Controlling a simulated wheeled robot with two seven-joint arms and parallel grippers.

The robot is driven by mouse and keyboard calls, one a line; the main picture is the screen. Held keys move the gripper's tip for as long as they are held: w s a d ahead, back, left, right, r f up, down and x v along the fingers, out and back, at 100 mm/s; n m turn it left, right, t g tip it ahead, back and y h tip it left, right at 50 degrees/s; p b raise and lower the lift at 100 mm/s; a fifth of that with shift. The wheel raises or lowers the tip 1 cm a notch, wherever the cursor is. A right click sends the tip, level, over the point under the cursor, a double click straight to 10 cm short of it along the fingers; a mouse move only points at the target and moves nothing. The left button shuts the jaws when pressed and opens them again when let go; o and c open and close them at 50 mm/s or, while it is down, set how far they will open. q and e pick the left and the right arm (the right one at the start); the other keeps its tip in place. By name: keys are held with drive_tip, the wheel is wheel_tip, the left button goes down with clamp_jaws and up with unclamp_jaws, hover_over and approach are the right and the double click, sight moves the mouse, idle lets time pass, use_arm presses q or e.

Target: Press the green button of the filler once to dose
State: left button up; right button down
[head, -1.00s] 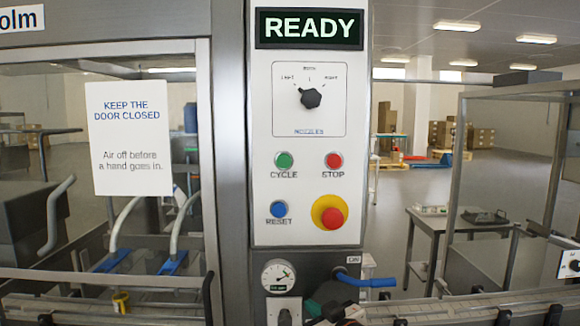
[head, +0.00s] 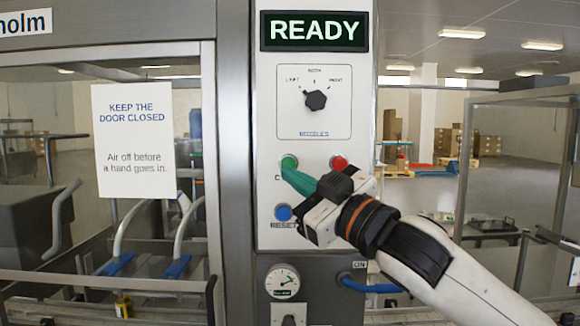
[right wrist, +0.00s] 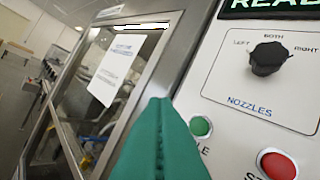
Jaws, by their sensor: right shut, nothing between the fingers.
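The green CYCLE button (head: 290,160) is on the white filler panel (head: 267,105), under the nozzle knob. It also shows in the right wrist view (right wrist: 200,127), whole and uncovered. My right gripper (head: 287,171) comes in from the lower right. Its green fingers are shut together and empty. In the head view the tips overlap the button's lower edge; in the right wrist view (right wrist: 158,103) they lie to the left of the button. I cannot tell whether they touch the panel. The display (head: 314,31) reads READY. My left gripper is not in view.
The red STOP button (head: 339,162) is close to the right of the green one. The blue RESET button (head: 283,212) is below, beside my gripper body. The yellow-and-red emergency stop is hidden behind my right gripper. The nozzle knob (head: 316,100) is above.

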idle(0.3)
drive_tip(key=p, duration=0.4)
approach(288, 164)
drive_tip(key=w+a+r, duration=0.2)
drive_tip(key=w+a, duration=0.1)
drive_tip(key=a, duration=0.2)
drive_tip(key=shift+r, duration=0.15)
idle(1.5)
drive_tip(key=shift+w+r+p, duration=0.15)
drive_tip(key=shift+w+p, duration=0.05)
drive_tip(key=shift+p, duration=0.2)
drive_tip(key=shift+w, duration=0.15)
